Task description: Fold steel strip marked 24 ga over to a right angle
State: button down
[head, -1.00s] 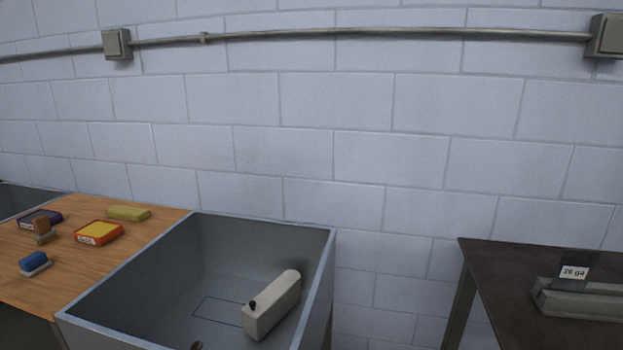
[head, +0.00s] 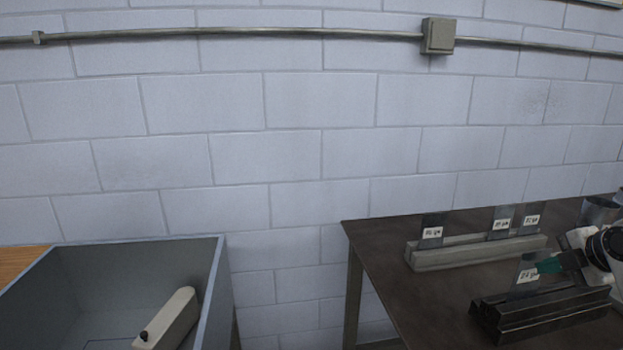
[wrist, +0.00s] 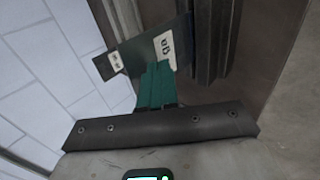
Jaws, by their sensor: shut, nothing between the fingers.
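The steel strip (head: 525,264), its label reading what looks like 24 ga, stands up from a dark grooved block (head: 540,318) on the dark table at right in the head view. It looks roughly upright; any small tilt is hard to tell. My gripper (head: 552,264) is beside its right side, green fingers shut and empty, pointing left. In the wrist view my gripper (wrist: 157,72) overlaps the strip (wrist: 140,50) near its label. I cannot tell whether the fingertips touch it.
Behind, a pale grey rack (head: 470,250) holds several upright labelled strips, one at its left end (head: 433,231) apart from the others. The dark table (head: 390,265) is bare at left. A grey bin (head: 222,290) with a beige object (head: 168,318) stands further left, across a gap.

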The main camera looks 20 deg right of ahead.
aim_at(538, 253)
jog(key=shift+w+d, duration=0.2)
jog(key=shift+w, duration=0.75)
jog(key=shift+w, duration=0.15)
jog(key=shift+w+d+r, duration=0.2)
jog(key=shift+w, duration=0.65)
jog(key=shift+w+r, duration=0.1)
jog(key=shift+w, duration=0.6)
